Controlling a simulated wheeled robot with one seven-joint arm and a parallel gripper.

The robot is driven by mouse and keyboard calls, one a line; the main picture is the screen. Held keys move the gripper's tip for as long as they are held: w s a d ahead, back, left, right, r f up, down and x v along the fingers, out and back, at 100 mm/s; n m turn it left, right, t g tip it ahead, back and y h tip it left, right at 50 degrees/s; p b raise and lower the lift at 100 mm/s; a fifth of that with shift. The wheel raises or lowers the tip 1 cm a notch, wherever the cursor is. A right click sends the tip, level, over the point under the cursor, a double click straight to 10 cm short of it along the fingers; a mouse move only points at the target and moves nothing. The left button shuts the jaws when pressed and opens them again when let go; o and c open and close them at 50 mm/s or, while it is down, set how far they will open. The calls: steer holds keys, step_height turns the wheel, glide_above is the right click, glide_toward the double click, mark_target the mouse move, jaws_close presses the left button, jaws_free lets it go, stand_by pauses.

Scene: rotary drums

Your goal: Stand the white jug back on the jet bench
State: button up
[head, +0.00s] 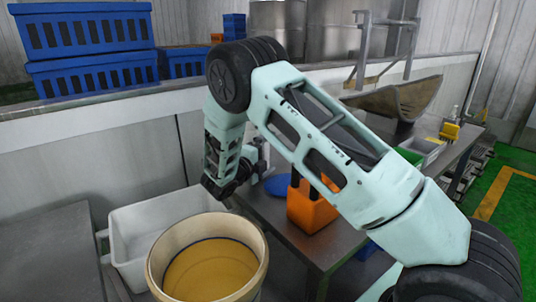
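My arm reaches across the middle of the head view, and its far end with my gripper (222,188) points down above the gap between a white bin and a dark metal bench (286,232). The fingers are small, dark and partly hidden, so I cannot tell whether they are open or shut. I cannot make out a white jug; small grey-white parts beside the wrist are too unclear to name. I cannot tell whether this dark bench is the jet bench. My arm hides part of its top.
An orange box (308,212) with black uprights and a blue disc (278,185) are on the bench. A cream tub (160,262) with a yellow-brown inside stands in front of the white bin (122,222). Blue crates (90,75) sit on the ledge behind. A curved trough (415,97) is further back.

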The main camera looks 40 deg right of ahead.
steer(key=shift+r, duration=0.1)
steer(key=shift+a, duration=0.3)
steer(key=v, duration=0.7)
steer(key=shift+s+r+b, duration=0.1)
steer(key=shift+s+b, duration=0.05)
steer(key=shift+b, duration=0.2)
